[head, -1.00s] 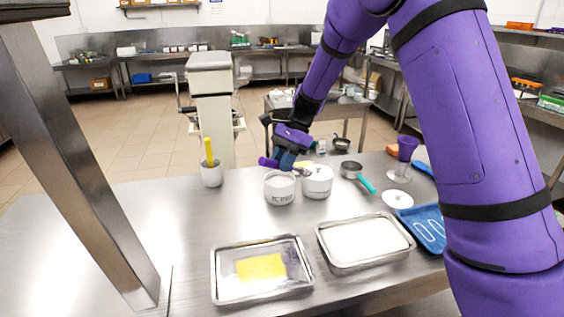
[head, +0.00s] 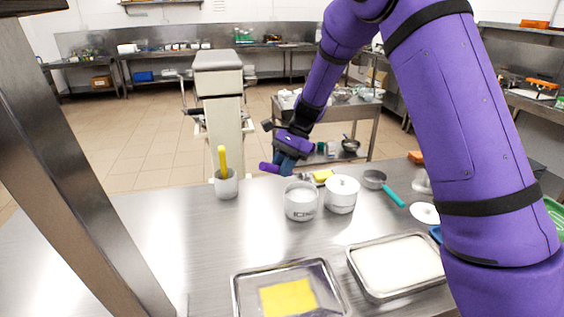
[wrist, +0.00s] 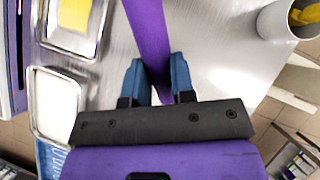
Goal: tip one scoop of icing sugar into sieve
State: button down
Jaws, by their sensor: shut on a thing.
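My gripper (head: 287,163) is shut on the purple handle of a scoop (head: 268,167). The handle also runs between the blue fingertips in the wrist view (wrist: 147,35). The scoop's small metal bowl (head: 305,177) shows just above the back rim of a white labelled pot (head: 301,205); its load cannot be made out. The pot holds white contents, seemingly icing sugar. A round metal sieve (head: 375,178) with a teal handle lies on the table, right of a second white pot (head: 341,197).
A metal tray with a yellow slab (head: 288,298) and a tray of white material (head: 400,265) lie in front. A white dish (head: 424,213) is at right. The table's left middle is clear.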

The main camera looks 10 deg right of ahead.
aim_at(291, 176)
jog(key=shift+s+f, duration=0.1)
jog(key=shift+f, duration=0.75)
jog(key=shift+t+h, duration=0.3)
jog(key=shift+h, duration=0.2)
jog(key=f, duration=0.1)
jog(key=d+f, duration=0.1)
jog(key=f, duration=0.1)
jog(key=w+d+f, duration=0.1)
jog(key=f, duration=0.1)
jog(key=shift+w+r, duration=0.1)
jog(key=shift+r, duration=0.15)
jog(key=shift+a+r, duration=0.15)
jog(key=shift+r, duration=0.85)
jog(key=shift+a+r, duration=0.15)
jog(key=shift+r, duration=0.85)
jog(key=shift+s+a+t+h, duration=0.4)
jog(key=shift+s+a+h, duration=0.1)
jog(key=shift+a+h, duration=0.25)
jog(key=shift+s+a+t+h, duration=0.15)
jog(key=shift+t+h, duration=0.1)
jog(key=shift+h, duration=0.3)
jog(key=shift+s+a+t+h, duration=0.15)
jog(key=shift+t+h, duration=0.1)
jog(key=shift+h, duration=0.25)
